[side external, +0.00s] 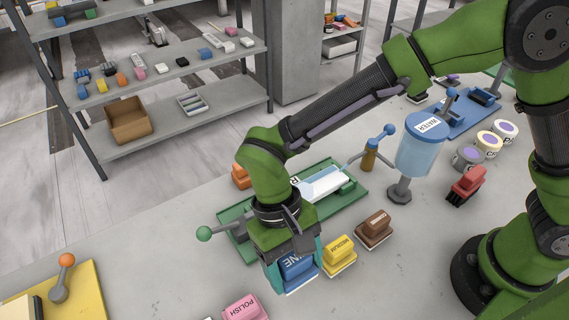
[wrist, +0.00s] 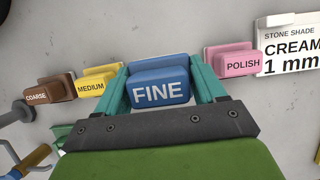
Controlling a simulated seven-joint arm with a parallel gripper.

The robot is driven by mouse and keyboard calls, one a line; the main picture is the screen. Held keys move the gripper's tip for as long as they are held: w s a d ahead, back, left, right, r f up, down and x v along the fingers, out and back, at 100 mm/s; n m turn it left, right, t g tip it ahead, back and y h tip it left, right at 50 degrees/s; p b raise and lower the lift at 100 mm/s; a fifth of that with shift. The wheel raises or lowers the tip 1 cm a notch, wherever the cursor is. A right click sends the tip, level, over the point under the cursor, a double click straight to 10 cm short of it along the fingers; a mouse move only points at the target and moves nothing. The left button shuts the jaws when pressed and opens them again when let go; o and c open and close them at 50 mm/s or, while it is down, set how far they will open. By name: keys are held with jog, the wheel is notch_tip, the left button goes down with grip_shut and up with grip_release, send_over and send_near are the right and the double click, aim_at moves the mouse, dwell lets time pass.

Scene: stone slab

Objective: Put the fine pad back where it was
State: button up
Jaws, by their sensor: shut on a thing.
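The blue fine pad (side external: 297,267) is between the fingers of my gripper (side external: 293,268), low over the slab. In the wrist view the fine pad (wrist: 158,85) reads FINE, with a teal finger of my gripper (wrist: 160,92) against each side. It sits in a row between the yellow medium pad (side external: 338,254) and the pink polish pad (side external: 244,308). The brown coarse pad (side external: 374,228) is at the row's far end. I cannot tell whether the fine pad touches the slab.
A green tray (side external: 353,203) with a white slab and lever lies behind the row. A water container (side external: 420,145) stands to the right, near a red brush (side external: 467,186). A yellow board (side external: 82,291) is at lower left. A label card (wrist: 288,45) lies beyond the polish pad.

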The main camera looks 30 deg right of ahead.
aim_at(294, 281)
jog(key=shift+f, duration=3)
jog(key=shift+f, duration=0.1)
jog(key=o, duration=1)
